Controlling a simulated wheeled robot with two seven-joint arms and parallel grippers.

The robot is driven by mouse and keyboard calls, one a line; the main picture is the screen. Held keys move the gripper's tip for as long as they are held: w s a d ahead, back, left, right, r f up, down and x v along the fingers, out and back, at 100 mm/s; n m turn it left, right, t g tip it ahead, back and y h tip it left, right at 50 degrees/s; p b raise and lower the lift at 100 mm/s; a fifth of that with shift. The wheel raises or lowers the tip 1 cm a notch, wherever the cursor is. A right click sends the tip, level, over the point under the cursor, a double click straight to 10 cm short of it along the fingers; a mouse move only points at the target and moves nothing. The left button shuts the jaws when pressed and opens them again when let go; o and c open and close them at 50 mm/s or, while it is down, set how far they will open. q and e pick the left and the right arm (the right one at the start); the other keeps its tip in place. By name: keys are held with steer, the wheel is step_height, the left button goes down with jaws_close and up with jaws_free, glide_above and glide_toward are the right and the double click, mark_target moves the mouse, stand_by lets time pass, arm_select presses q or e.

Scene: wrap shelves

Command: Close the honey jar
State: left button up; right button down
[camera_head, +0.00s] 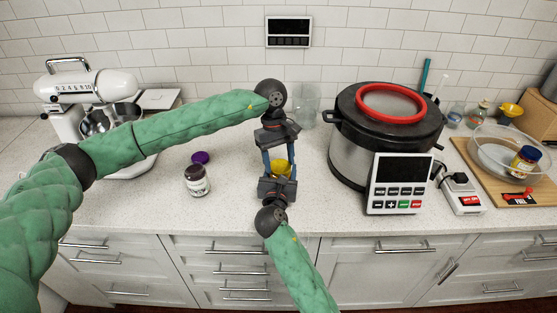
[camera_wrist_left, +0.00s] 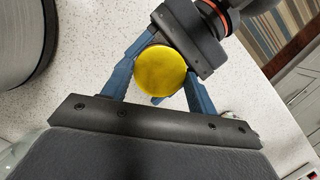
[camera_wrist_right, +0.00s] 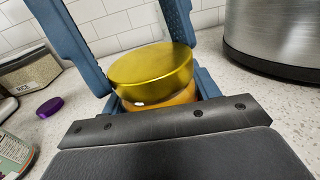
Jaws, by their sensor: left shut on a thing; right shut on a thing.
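The honey jar's yellow lid (camera_wrist_left: 160,73) is round and gold-yellow; in the head view the lid (camera_head: 280,167) shows between my grippers. My left gripper (camera_head: 279,163) comes down from above, its blue fingers on either side of the lid, shut on it. In the right wrist view the lid (camera_wrist_right: 152,67) sits over the amber honey jar (camera_wrist_right: 160,97), slightly tilted in the picture; I cannot tell whether it is screwed tight. My right gripper (camera_head: 277,186) comes from the front, low at the counter, shut on the jar. The jar's lower part is mostly hidden by it.
A mixer (camera_head: 85,90) stands farther left. A large cooker (camera_head: 350,155) with a control panel (camera_head: 398,183) stands close on the right. A wooden board (camera_head: 485,172) lies far right.

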arm_select(q)
steer(key=m+y, duration=0.1)
steer(key=m, duration=0.3)
steer(key=shift+w+d+m, duration=0.1)
steer(key=shift+m, duration=0.2)
steer(key=m+y, duration=0.1)
steer(key=m, duration=0.3)
steer(key=shift+d, duration=0.15)
steer(key=m+y, duration=0.1)
steer(key=m, duration=0.3)
steer(key=shift+m, duration=0.4)
steer(key=m+t+y, duration=0.1)
steer(key=m, duration=0.3)
steer(key=shift+d+m, duration=0.15)
steer(key=shift+m, duration=0.15)
steer(key=o, duration=0.9)
steer(key=shift+s+r, duration=0.1)
steer(key=shift+s, duration=0.1)
steer(key=shift+r, duration=2.1)
